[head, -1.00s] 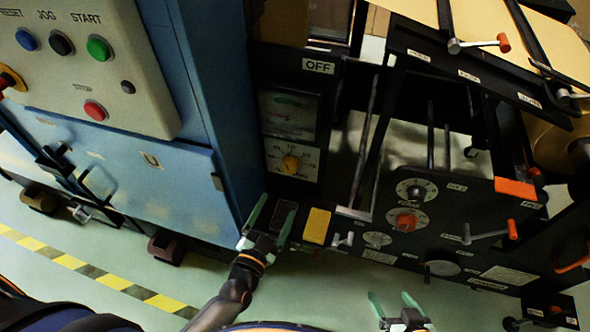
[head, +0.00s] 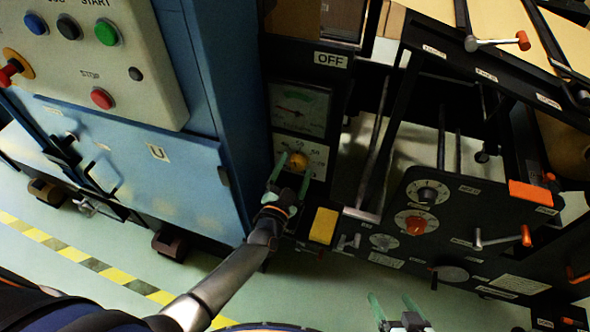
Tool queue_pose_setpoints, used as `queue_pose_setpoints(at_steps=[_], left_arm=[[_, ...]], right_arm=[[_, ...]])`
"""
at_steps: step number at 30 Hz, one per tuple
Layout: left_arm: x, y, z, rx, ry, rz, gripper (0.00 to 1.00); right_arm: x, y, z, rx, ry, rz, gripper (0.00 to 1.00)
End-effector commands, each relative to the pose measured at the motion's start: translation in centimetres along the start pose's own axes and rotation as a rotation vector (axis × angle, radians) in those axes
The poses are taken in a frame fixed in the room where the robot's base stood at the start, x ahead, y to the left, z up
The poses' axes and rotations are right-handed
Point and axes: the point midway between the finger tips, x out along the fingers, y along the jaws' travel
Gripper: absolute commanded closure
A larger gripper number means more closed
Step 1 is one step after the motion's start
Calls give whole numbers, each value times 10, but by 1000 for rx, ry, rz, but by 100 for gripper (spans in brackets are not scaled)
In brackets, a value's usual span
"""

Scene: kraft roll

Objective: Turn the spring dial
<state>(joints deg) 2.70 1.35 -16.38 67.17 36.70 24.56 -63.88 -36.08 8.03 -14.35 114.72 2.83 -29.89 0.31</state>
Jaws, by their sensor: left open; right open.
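A yellow-orange knob (head: 298,160) sits on a white scale plate below a gauge, on the black upright panel. My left gripper (head: 291,172) is open, with its green fingers spread at either side of the knob; I cannot tell whether they touch it. Two more dials sit on the black side plate to the right: one with a dark knob (head: 428,193) and one with an orange-red knob (head: 415,225). Their labels are too small to read, so I cannot tell which is the spring dial. My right gripper (head: 391,300) is open and empty at the bottom edge.
A blue cabinet (head: 160,160) with a button box (head: 90,60) stands at the left. A yellow block (head: 323,226) is below the knob panel. Crank handles with orange grips (head: 525,236) stick out at the right. The green floor in front is clear.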

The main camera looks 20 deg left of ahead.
Motion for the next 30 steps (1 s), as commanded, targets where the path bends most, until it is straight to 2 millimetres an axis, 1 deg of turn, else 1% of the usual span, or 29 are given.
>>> queue_pose_setpoints(at_steps=[3, 11, 30], left_arm=[[4, 0, 0, -1, 0, 1, 15], [5, 0, 0, -1, 0, 1, 16], [5, 0, 0, 0, 0, 1, 88]], right_arm=[[1, 0, 0, 0, 0, -1, 15], [1, -1, 0, -1, -2, -2, 15], [1, -1, -1, -2, 0, -3, 15]])
